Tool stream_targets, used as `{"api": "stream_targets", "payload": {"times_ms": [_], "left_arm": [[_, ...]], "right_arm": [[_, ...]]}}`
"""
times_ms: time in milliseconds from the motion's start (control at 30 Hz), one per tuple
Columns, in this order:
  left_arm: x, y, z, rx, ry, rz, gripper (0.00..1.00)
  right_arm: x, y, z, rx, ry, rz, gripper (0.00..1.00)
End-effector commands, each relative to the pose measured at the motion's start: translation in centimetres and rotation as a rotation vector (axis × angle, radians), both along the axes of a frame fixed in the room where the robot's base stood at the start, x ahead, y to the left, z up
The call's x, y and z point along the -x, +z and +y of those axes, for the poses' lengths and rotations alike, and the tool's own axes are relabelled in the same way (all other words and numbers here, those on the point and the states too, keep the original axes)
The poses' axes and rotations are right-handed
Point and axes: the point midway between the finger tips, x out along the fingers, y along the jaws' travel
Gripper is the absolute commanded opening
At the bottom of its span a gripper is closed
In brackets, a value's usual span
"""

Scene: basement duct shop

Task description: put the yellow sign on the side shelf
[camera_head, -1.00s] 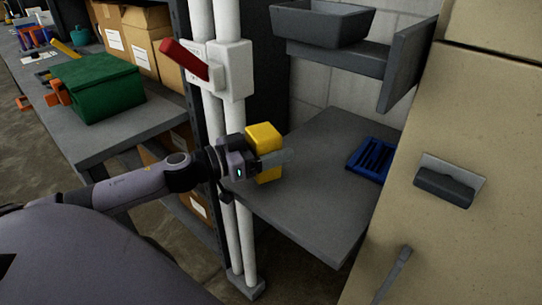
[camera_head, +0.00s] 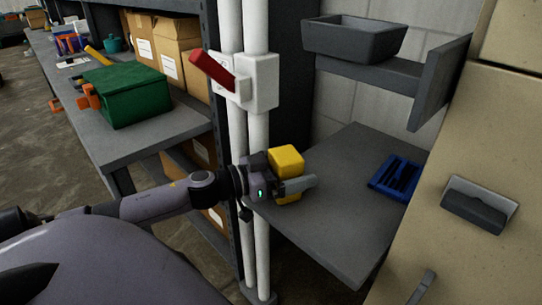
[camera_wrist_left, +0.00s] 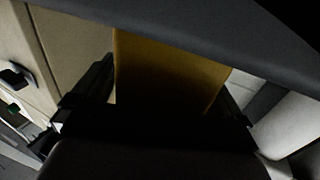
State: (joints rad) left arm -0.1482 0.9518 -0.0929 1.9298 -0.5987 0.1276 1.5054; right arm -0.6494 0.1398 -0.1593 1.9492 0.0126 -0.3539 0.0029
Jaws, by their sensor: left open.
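The yellow sign (camera_head: 286,161) is a small yellow block shape at the left end of the grey side shelf (camera_head: 335,215). It looks upright, but the gripper hides part of it and its lower contact with the shelf is hard to see. My left gripper (camera_head: 297,186) is open at the sign, with a finger crossing in front of it. In the left wrist view the sign (camera_wrist_left: 168,72) fills the gap between the two fingers, with a little room beside the left finger. My right gripper is in neither view.
White pipes with a red-lever switch box (camera_head: 240,78) stand close to my left wrist. A blue tray (camera_head: 398,178) lies at the shelf's right. A grey bin (camera_head: 353,40) sits above. A beige cabinet (camera_head: 455,150) bounds the right. The middle of the shelf is clear.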

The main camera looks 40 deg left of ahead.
Motion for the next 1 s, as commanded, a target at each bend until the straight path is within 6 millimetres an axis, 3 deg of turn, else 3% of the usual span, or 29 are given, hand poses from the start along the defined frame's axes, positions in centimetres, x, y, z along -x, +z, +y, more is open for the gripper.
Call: {"api": "stream_targets", "payload": {"times_ms": [1000], "left_arm": [[9.1,-0.2,4.5,0.004,0.0,0.004,1.0]], "right_arm": [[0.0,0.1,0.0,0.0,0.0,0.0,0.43]]}}
